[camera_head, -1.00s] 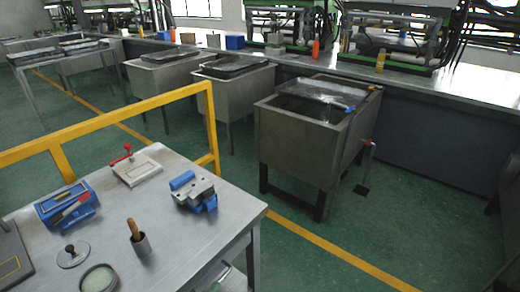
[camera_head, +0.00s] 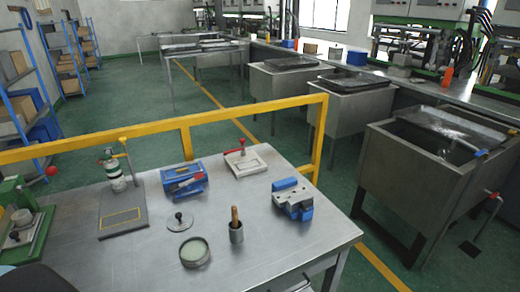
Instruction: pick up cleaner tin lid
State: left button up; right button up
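The lid (camera_head: 179,222), a flat grey disc with a small dark knob, lies on the metal worktable. Just in front of it stands the open round tin (camera_head: 194,252), with pale greenish content. The lid is off the tin and apart from it. Neither of my grippers shows in the head view.
A metal cup with a wooden-handled tool (camera_head: 236,228) stands right of the tin. A blue box (camera_head: 184,178), a blue vise (camera_head: 293,199), a white plate with red clamp (camera_head: 245,161) and a dark board (camera_head: 123,212) surround them. A yellow rail (camera_head: 228,112) runs behind. The front right tabletop is clear.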

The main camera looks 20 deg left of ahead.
aim_at(180, 222)
jog(key=u, duration=0.4)
jog(key=k+j+u, duration=0.1)
jog(key=u, duration=0.3)
jog(key=k+j+u, duration=0.1)
jog(key=u, duration=0.3)
